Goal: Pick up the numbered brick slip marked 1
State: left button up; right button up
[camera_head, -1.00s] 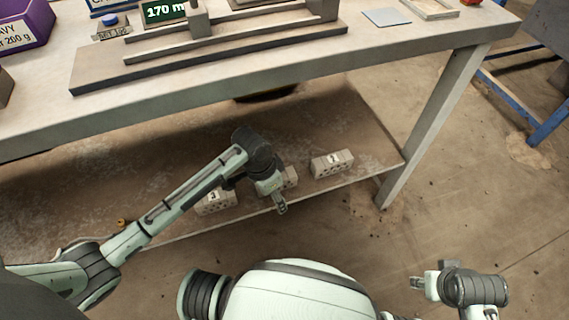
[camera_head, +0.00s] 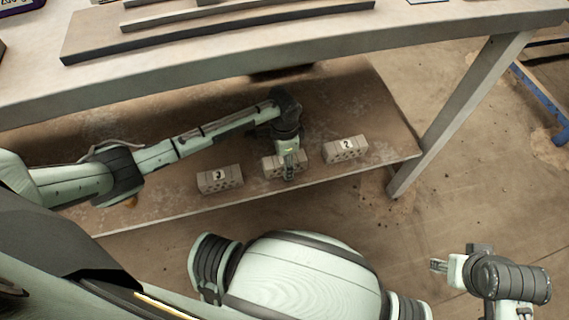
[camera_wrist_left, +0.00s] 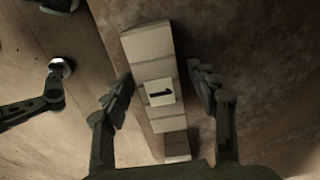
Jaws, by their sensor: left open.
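The brick slip marked 1 (camera_wrist_left: 150,45) lies on the lower shelf, pale and block-shaped, its number facing up between my left fingers in the left wrist view. In the head view the same brick (camera_head: 271,168) is partly hidden behind my left gripper (camera_head: 289,170). My left gripper (camera_wrist_left: 163,88) is open, with one finger on each side of the brick and a visible gap to it. My right gripper (camera_head: 437,265) is out over the floor at the lower right, away from the bricks; its jaw state is too small to make out.
A brick marked 3 (camera_head: 220,180) stands left of it and a brick marked 2 (camera_head: 345,150) stands right, both on the lower shelf (camera_head: 150,205). The table top (camera_head: 190,85) overhangs the shelf. A table leg (camera_head: 455,115) stands at the right.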

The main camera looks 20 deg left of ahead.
pick_arm(q)
jog(key=shift+c, duration=0.5)
jog(key=c, duration=1.2)
grip_shut()
